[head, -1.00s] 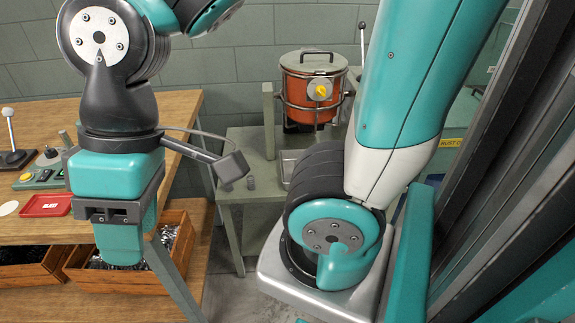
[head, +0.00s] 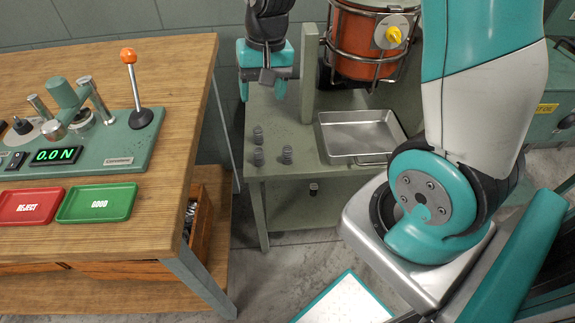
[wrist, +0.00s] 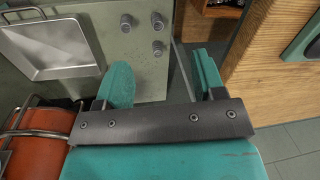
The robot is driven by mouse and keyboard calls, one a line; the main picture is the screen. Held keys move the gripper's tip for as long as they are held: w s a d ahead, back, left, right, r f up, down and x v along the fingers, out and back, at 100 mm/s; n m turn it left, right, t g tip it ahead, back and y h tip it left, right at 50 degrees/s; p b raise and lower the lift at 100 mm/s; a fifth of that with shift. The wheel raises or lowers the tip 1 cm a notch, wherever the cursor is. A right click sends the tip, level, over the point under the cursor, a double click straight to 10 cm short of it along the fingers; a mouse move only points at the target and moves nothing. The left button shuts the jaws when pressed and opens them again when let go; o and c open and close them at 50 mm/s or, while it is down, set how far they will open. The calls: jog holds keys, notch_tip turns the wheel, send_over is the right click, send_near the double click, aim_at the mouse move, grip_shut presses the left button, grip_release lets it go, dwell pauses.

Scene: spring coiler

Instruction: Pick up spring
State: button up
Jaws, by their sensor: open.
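Three small grey coiled springs stand on the green-grey stand, left of the tray: a back one (head: 258,135), a front left one (head: 258,156) and a front right one (head: 287,154). The wrist view shows three springs too, one of them nearest my gripper (wrist: 159,47). My gripper (head: 260,88) hangs above the back left of the stand, behind the springs in the head view. Its two teal fingers are apart with nothing between them. In the wrist view the springs lie beyond the open fingers (wrist: 160,75).
A metal tray (head: 362,112) sits on the stand (head: 300,133) beside the springs. A red-orange pot (head: 362,45) stands behind it. A small dark cylinder (head: 313,188) shows below the stand's front edge. The wooden bench (head: 180,90) at left holds red REJECT (head: 30,222) and green GOOD (head: 97,217) trays.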

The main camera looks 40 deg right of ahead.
aim_at(288, 148)
jog(key=w+d+f+m+h+b, duration=0.1)
jog(key=w+d+f+m+b, duration=0.3)
jog(key=d+f, duration=0.6)
jog(key=shift+m+g, duration=0.3)
jog(key=f, duration=0.7)
jog(key=a+f+p, duration=0.1)
jog(key=f, duration=0.3)
jog(key=shift+s+f, duration=0.2)
jog(key=shift+s, duration=0.2)
notch_tip(288, 148, down, 6)
jog(key=shift+f, duration=0.25)
jog(key=c, duration=1)
